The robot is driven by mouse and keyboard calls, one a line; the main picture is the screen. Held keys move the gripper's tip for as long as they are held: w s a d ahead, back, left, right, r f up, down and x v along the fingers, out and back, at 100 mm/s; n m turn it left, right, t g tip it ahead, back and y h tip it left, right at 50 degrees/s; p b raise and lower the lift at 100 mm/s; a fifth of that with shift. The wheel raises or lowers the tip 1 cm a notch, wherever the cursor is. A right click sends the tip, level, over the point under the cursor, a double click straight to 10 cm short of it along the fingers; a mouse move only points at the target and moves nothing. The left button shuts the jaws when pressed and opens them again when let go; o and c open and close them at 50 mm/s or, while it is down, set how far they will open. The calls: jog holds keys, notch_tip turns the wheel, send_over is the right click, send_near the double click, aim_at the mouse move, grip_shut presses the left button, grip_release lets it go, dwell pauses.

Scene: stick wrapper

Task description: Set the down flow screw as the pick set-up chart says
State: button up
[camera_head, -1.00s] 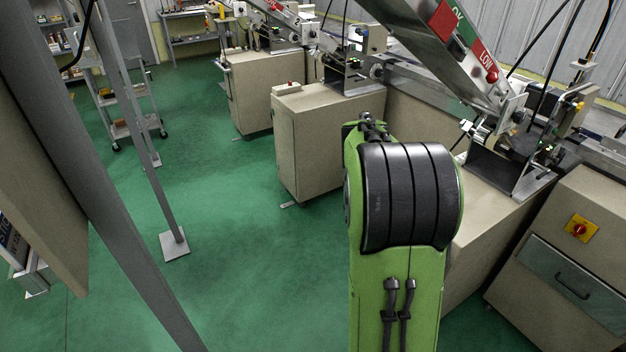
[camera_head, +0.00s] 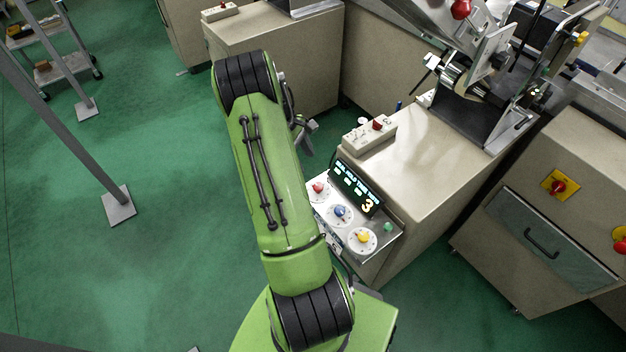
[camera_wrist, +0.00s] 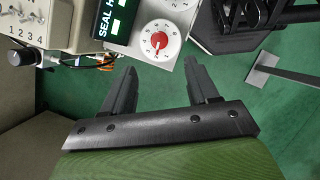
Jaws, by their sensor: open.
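I cannot pick out the down flow screw or the pick set-up chart in either view. My gripper (camera_wrist: 162,66) is open and empty in the wrist view, its two dark fingers apart above the green floor. A white panel with a red dial (camera_wrist: 158,42) lies just beyond the fingertips. A small box marked 1 2 3 4 (camera_wrist: 45,38) is at the upper left, and a black knob with a silver end (camera_wrist: 22,57) is by it. In the head view my arm covers most of my gripper.
A control panel with red, blue and yellow dials (camera_head: 341,213) and a lit display (camera_head: 356,185) is right of my arm. A beige cabinet (camera_head: 440,165) carries machinery. A drawer cabinet (camera_head: 545,225) stands farther right. A post foot (camera_head: 118,206) stands left. Green floor is open at left.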

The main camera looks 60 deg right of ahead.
aim_at(318, 186)
jog(key=b+x, duration=0.2)
jog(key=x, duration=0.8)
jog(key=shift+f, duration=0.3)
jog(key=shift+r, duration=0.1)
jog(key=c, duration=1)
jog(key=shift+d, duration=0.1)
jog(key=shift+c, duration=0.2)
